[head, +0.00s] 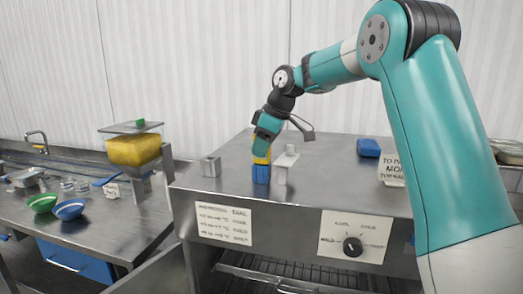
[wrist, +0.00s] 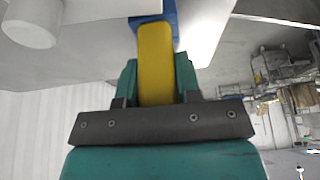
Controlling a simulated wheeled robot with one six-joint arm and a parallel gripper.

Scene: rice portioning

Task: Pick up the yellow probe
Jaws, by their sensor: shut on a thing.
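The yellow probe (head: 262,158) is upright on top of the metal cabinet, at the blue block (head: 261,174). My gripper (head: 265,147) comes down from above and is shut on the probe's upper part. In the wrist view the yellow probe (wrist: 155,62) lies between my two teal fingers (wrist: 157,85), and its far end meets the blue block (wrist: 165,14). I cannot tell how deep the probe sits in the blue block.
A white T-shaped stand (head: 282,168) is close to the right of the blue block. A blue item (head: 368,147) and a sign (head: 391,171) are farther right. Green (head: 42,203) and blue (head: 69,210) bowls are on the left counter.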

